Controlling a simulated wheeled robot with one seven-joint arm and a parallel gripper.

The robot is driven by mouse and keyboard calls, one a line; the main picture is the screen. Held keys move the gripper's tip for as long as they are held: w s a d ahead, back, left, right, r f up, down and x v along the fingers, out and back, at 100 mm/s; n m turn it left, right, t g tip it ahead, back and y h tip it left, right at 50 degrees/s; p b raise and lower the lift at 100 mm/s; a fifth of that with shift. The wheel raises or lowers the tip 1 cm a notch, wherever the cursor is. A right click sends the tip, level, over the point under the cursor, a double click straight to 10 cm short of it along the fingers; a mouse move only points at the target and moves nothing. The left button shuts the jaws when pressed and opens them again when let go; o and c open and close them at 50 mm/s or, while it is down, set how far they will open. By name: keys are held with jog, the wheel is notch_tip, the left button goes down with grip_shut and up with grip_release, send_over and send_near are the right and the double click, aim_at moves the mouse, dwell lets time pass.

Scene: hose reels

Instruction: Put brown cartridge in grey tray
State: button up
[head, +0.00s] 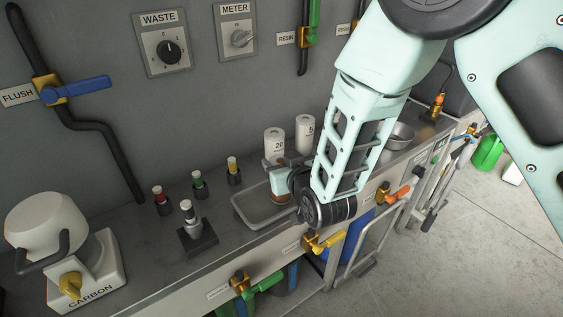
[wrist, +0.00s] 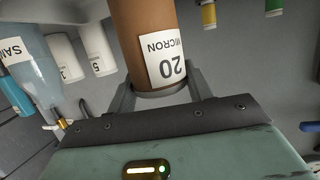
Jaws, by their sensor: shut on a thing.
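The brown cartridge (wrist: 140,35), labelled 20 MICRON, stands between the two fingers of my gripper (wrist: 160,92) in the wrist view. The fingers are shut on its near end. In the head view my gripper (head: 277,177) is over the right part of the grey tray (head: 243,217) on the bench. A small brown part of the cartridge (head: 283,197) shows beneath it; the rest is hidden by my gripper and arm. I cannot tell whether the cartridge touches the tray. The left part of the tray is bare.
White cartridges (head: 274,140) stand behind the tray by the wall. Small capped vials (head: 198,184) stand to its left, one in a dark block (head: 197,238). A CARBON unit (head: 85,270) is at far left. Valves (head: 325,240) line the bench front. A metal bowl (head: 401,136) is to the right.

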jog(key=shift+f, duration=0.15)
jog(key=o, duration=1.5)
jog(key=shift+c, duration=0.2)
jog(key=shift+r, duration=0.25)
jog(key=s+d+r+n+g+h, duration=0.1)
jog(key=s+d+r+g, duration=0.2)
jog(key=s, duration=0.7)
jog(key=s+d+r+n+g+h, duration=0.1)
jog(key=s+d+r+g+h, duration=0.1)
jog(key=s+d+g, duration=0.4)
jog(key=s+d+r+n+g+h, duration=0.1)
jog(key=s+d+r+g, duration=0.3)
jog(key=s, duration=1)
jog(key=shift+s+d+h, duration=0.35)
jog(key=shift+d+h, duration=0.1)
jog(key=shift+h, duration=0.15)
